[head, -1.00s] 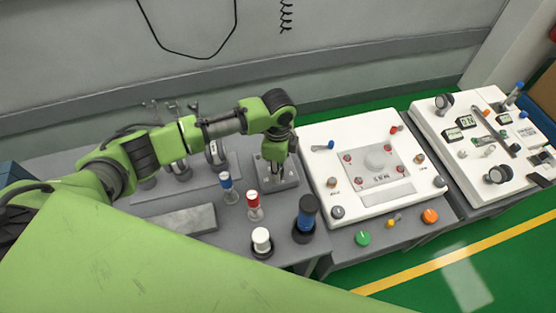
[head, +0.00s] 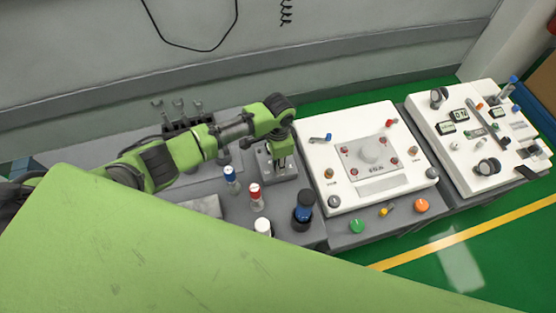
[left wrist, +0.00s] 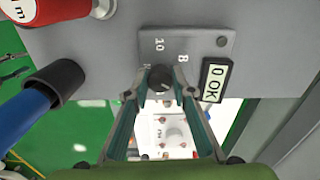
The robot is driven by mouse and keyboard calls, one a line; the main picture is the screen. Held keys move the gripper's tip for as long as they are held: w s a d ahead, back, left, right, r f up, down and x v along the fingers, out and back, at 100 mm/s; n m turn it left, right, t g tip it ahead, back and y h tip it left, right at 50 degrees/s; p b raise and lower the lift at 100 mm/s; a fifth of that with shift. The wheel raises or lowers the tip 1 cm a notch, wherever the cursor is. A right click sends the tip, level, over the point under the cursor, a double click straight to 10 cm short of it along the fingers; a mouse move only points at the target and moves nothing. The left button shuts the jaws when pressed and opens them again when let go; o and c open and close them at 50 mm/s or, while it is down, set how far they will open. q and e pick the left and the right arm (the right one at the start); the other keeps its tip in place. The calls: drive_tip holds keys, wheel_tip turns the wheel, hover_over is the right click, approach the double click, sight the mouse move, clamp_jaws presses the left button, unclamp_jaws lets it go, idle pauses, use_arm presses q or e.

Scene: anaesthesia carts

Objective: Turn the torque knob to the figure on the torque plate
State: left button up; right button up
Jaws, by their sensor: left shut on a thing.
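My left gripper (head: 281,162) points down at a grey plate (head: 262,160) on the bench, left of the white console. In the left wrist view, my left gripper (left wrist: 160,80) has both fingertips closed on a small dark knob (left wrist: 160,76). The grey torque plate (left wrist: 205,45) shows there with the figures 10 and 8; other marks near the fingers are partly hidden. The knob's pointer cannot be made out. My right gripper is not in view.

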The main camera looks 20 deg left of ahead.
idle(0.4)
use_arm(q)
drive_tip(key=o, duration=1.1)
wheel_tip(320, 180, up, 12)
